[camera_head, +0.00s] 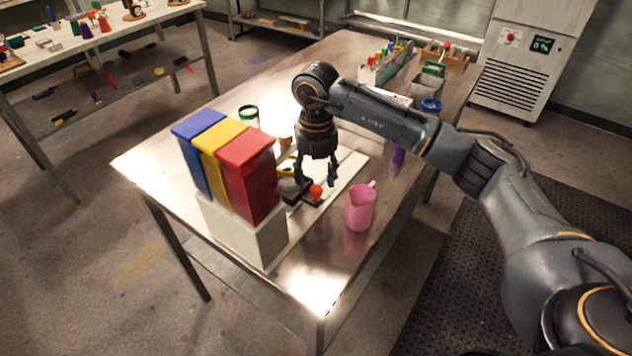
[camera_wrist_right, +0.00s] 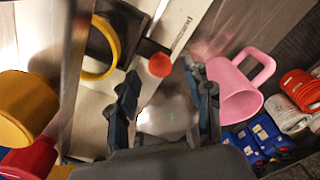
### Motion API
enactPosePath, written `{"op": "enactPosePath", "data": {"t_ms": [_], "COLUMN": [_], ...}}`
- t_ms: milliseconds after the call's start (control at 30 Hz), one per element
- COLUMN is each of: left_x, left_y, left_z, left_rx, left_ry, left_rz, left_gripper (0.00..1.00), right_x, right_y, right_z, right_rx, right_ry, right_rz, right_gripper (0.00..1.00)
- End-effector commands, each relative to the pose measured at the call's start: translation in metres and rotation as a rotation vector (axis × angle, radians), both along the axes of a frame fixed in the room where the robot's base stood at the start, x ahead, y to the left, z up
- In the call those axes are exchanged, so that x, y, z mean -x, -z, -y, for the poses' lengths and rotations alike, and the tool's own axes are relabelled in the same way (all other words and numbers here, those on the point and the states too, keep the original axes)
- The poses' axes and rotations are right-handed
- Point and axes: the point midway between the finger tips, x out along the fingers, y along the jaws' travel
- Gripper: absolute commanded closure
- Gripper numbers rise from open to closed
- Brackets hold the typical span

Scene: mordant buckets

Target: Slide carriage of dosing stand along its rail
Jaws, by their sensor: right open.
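The dosing stand has a pale base plate (camera_head: 345,170) on the metal table. A dark carriage (camera_head: 297,193) with a round orange-red knob (camera_head: 316,192) sits at its near end. In the right wrist view, the knob (camera_wrist_right: 159,65) shows just beyond and between my fingertips. A yellow ring (camera_wrist_right: 101,47) stands beside it over a dark part. My right gripper (camera_head: 316,179) points down over the stand, open, with its fingers apart around the knob's line. I cannot tell whether either finger touches it. My arm and gripper hide part of the rail. My left gripper is out of view.
Blue, yellow and red bins (camera_head: 248,177) stand on a pale block (camera_head: 241,232) left of the gripper. A pink jug (camera_head: 360,207) stands close on the right. A green-rimmed jar (camera_head: 249,117) is behind the bins. The table's near corner is clear.

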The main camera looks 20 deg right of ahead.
Motion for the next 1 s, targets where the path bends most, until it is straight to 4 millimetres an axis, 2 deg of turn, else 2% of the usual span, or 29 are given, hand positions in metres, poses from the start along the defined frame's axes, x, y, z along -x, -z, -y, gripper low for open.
{"op": "enactPosePath", "data": {"t_ms": [200, 433, 633, 1000], "left_x": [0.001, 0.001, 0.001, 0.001], "left_y": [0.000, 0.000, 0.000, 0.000], "left_z": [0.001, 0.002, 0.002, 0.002], "left_rx": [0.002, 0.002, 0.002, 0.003], "left_ry": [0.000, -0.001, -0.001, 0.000], "left_rz": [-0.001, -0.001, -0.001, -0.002], "left_gripper": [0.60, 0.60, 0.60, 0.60], "right_x": [-0.001, -0.001, 0.000, 0.000], "right_y": [-0.049, -0.088, -0.101, -0.101], "right_z": [0.000, 0.000, 0.000, 0.000], "right_rx": [0.000, 0.000, 0.001, 0.000], "right_ry": [-0.001, 0.001, 0.001, 0.000], "right_rz": [0.007, 0.003, 0.002, 0.001], "right_gripper": [0.50, 0.50, 0.50, 0.50]}}
